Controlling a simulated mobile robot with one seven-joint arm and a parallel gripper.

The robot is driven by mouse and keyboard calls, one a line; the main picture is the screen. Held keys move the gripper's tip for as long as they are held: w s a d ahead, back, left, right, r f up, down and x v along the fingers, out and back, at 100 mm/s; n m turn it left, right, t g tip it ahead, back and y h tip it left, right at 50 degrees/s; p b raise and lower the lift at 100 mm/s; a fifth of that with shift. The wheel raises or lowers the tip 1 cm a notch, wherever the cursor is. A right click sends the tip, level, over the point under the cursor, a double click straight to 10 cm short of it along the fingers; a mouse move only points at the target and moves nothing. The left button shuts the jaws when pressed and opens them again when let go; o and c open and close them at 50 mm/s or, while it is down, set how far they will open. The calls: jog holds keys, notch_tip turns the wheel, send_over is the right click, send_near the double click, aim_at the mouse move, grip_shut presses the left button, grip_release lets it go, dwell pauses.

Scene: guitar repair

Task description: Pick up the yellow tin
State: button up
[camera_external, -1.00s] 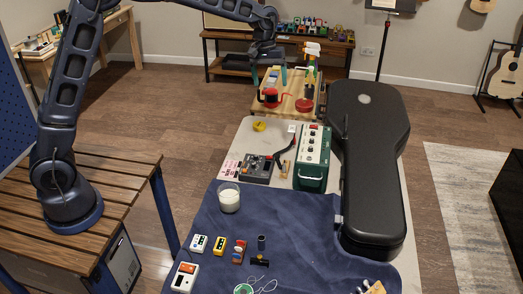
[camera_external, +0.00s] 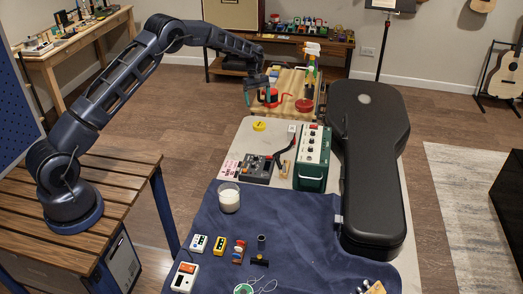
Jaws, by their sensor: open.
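The small round yellow tin (camera_external: 259,125) lies on the pale far-left part of the table. My gripper (camera_external: 257,97) is open, with its teal fingers pointing down. In the picture it appears just above and behind the tin, in front of the red-and-black item on the wooden board. No finger visibly touches the tin, and the gap in depth is hard to tell.
A multi-knob device (camera_external: 256,169), a green amplifier-like box (camera_external: 312,158) and a black guitar case (camera_external: 368,160) stand near the tin. The wooden board (camera_external: 286,108) behind holds bottles and a red item.

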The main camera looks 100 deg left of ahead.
jog(key=f, duration=0.1)
send_over(259, 124)
jog(key=a, duration=0.2)
jog(key=f, duration=0.5)
jog(key=shift+s, duration=0.35)
jog(key=shift+d+x, duration=0.2)
jog(key=shift+x, duration=1.1)
jog(key=shift+d+x, duration=0.15)
jog(key=shift+x, duration=1.15)
jog(key=shift+r, duration=0.1)
jog(key=c, duration=1.1)
